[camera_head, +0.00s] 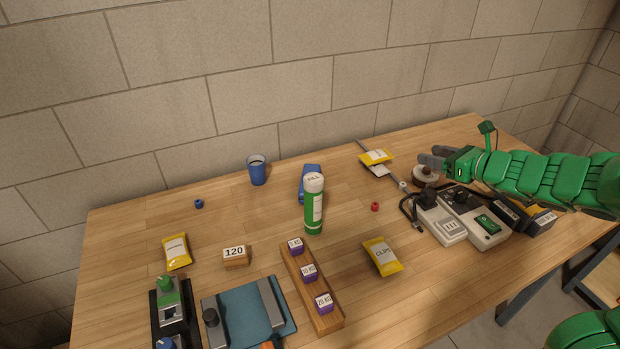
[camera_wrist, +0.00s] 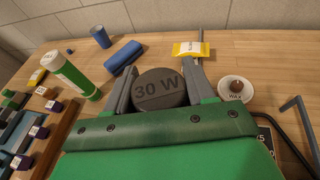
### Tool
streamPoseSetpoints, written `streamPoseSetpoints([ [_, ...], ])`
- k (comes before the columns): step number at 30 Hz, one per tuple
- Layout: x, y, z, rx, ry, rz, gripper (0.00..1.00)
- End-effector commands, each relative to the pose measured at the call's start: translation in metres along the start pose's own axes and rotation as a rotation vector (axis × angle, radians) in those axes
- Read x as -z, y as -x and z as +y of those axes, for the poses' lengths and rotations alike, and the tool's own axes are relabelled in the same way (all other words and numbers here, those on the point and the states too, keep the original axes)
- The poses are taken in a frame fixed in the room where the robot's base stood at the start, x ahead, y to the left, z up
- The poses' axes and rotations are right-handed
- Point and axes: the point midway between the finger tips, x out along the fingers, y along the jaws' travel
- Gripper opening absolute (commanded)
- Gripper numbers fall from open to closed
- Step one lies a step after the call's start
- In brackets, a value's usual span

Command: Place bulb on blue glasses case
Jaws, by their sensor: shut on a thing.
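The bulb (camera_wrist: 160,88) shows in the wrist view as a dark round end marked "30 W", between the two grey fingers of my gripper (camera_wrist: 161,72). My gripper is shut on it. In the head view my gripper (camera_head: 432,161) is at the right, over the back right of the table, and I cannot make out the bulb there. The blue glasses case (camera_head: 306,185) lies at the back middle, partly hidden by a green tube. It also shows in the wrist view (camera_wrist: 124,56), left of and beyond the bulb, with nothing on its visible top.
The green tube (camera_head: 313,212) stands upright just in front of the case. A blue cup (camera_head: 257,172) stands to its left. A yellow packet (camera_head: 376,157), red ring (camera_head: 375,206) and wax dish (camera_wrist: 236,89) lie between or near. Grey devices (camera_head: 441,222) fill the right side.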

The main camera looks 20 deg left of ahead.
Motion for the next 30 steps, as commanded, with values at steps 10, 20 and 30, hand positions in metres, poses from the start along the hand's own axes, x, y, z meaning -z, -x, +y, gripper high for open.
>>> streamPoseSetpoints([
  [10, -0.022, -0.073, 0.018, -0.083, 0.027, 0.003, 0.22],
  [20, -0.042, -0.142, 0.047, -0.160, 0.053, 0.005, 0.22],
  [30, -0.067, -0.211, 0.091, -0.241, 0.086, 0.002, 0.22],
])
